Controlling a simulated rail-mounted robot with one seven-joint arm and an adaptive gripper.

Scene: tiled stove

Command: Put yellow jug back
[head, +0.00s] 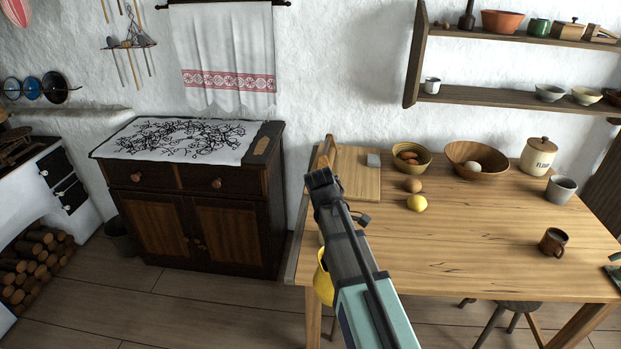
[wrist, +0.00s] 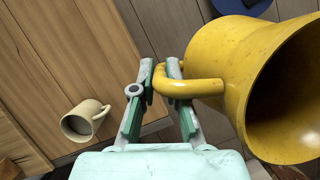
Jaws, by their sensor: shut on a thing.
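The yellow jug (wrist: 265,75) fills the right of the wrist view, tilted, with its wide open mouth toward the lower right. My gripper (wrist: 160,72) is shut on the jug's handle, which passes between the fingertips. In the head view a part of the jug (head: 323,284) shows at the left edge of the table, beside my arm. The rest of the jug and my gripper's fingers are hidden there behind my arm.
The table (head: 480,240) bears a cutting board (head: 358,183), an egg, a lemon (head: 417,203), bowls, a flour jar (head: 538,156) and a brown mug (head: 553,242). A cream mug (wrist: 84,121) is left of my gripper. The wall shelf (head: 470,92) has free room. A cabinet (head: 195,205) stands left.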

